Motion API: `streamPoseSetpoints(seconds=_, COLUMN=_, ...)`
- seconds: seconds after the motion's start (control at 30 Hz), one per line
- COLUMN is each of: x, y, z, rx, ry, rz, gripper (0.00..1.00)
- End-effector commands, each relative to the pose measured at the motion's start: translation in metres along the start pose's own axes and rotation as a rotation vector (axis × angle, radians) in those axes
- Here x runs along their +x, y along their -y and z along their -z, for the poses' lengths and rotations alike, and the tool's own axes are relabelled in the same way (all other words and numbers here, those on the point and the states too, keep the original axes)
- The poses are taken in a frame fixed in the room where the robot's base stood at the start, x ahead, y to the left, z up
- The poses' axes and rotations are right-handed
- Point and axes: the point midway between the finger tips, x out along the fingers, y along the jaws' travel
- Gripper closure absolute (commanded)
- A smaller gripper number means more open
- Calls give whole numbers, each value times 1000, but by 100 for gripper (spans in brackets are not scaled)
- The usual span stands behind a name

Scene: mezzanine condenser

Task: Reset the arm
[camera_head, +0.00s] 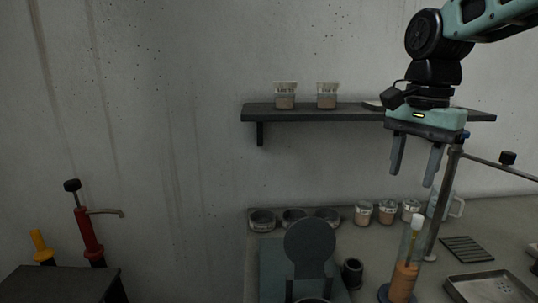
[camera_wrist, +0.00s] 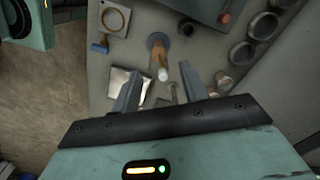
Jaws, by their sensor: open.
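My gripper (camera_head: 417,164) hangs at the upper right in the head view, in front of the wall shelf. Its two fingers point down and stand apart with nothing between them. In the wrist view my gripper (camera_wrist: 162,95) also shows open and empty. Below it on the bench stands a tall clear cylinder (camera_head: 404,280) with orange-brown content and a pale-topped rod in it. The cylinder also shows in the wrist view (camera_wrist: 158,50), beyond the fingertips and apart from them.
A dark shelf (camera_head: 310,115) holds two jars (camera_head: 285,96) (camera_head: 327,96). A stand rod (camera_head: 441,205) with a side arm rises close by my gripper. Several jars (camera_head: 387,211), round dishes (camera_head: 262,220) and a metal tray (camera_head: 490,288) occupy the bench. A red pump (camera_head: 88,235) stands left.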

Motion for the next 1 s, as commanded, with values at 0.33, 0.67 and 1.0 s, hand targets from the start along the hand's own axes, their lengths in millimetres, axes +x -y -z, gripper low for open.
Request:
streamPoseSetpoints(seconds=0.33, x=128, y=-58, z=-182, rx=-1227, ry=23, rz=25, gripper=56)
streamPoseSetpoints(seconds=0.67, x=167, y=-106, z=-220, rx=-1665, ry=8, rz=30, gripper=56)
streamPoseSetpoints(seconds=1.0, x=167, y=-106, z=-219, rx=-1664, ry=8, rz=30, gripper=56)
